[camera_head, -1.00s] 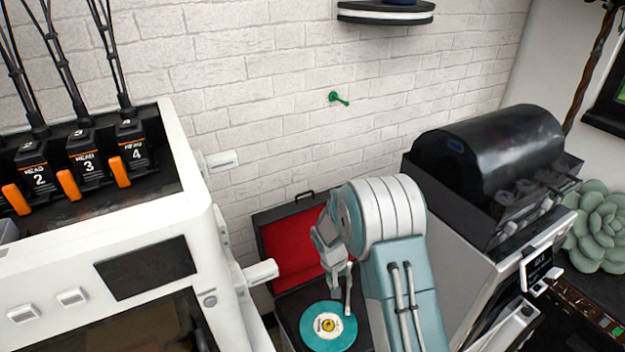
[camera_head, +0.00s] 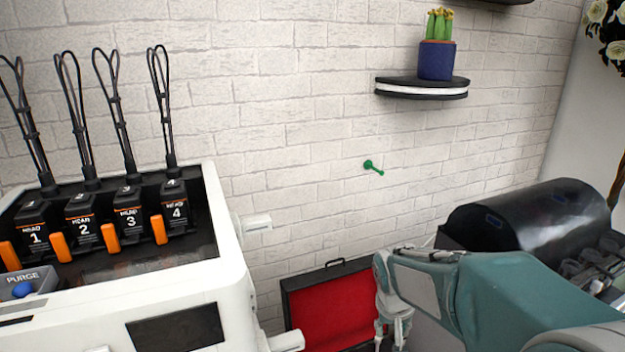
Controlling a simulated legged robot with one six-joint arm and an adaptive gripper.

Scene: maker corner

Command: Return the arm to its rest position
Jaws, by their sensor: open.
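My arm crosses the lower right of the head view, its teal and grey links running in from the right edge. My gripper (camera_head: 391,338) hangs at its left end, pointing down in front of the right part of an open case. Its fingers are partly cut off by the bottom edge of the picture. It is open, and I see nothing held in it. The open black case (camera_head: 288,285) has a red-lined lid standing against the wall. The inside of its base is below the picture.
A white multi-head printer (camera_head: 235,285) stands at the left. A dark-domed machine (camera_head: 530,220) is at the right, behind my arm. A green wall hook (camera_head: 370,167) and a shelf (camera_head: 420,91) with a potted cactus (camera_head: 437,58) are on the brick wall. Space before the upper wall is clear.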

